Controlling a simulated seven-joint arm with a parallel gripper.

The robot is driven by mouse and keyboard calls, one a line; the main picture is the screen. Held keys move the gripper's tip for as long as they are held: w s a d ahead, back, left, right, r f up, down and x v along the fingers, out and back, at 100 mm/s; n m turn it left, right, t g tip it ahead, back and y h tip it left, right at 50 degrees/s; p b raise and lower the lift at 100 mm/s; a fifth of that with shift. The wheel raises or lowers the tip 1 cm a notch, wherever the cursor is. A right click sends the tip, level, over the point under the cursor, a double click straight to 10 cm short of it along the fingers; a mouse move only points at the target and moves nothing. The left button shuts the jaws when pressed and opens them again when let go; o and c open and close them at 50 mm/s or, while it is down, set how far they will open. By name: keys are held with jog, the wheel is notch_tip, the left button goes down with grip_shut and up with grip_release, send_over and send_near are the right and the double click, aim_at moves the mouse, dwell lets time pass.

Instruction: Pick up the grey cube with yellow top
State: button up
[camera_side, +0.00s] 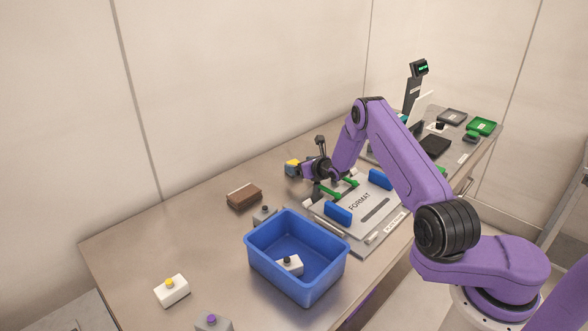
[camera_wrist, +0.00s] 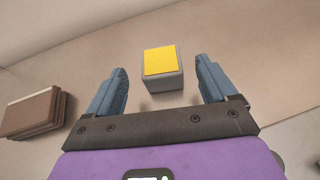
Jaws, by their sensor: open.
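The grey cube with yellow top (camera_wrist: 161,68) stands on the table in the wrist view, its yellow face toward the camera. My gripper (camera_wrist: 161,76) is open, with one blue finger on each side of the cube in the picture and a clear gap on both sides. No contact shows, and I cannot tell how far the cube is below the fingertips.
A brown box (camera_side: 243,196) lies left of my gripper. A blue bin (camera_side: 297,275) holds a white block with a black knob (camera_side: 289,265). A grey block with a black knob (camera_side: 265,216) stands behind it. A FORMAT plate (camera_side: 365,208) with blue blocks lies right.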

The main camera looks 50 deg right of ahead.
aim_at(294, 163)
jog(key=shift+x, duration=2.45)
jog(key=c, duration=1.1)
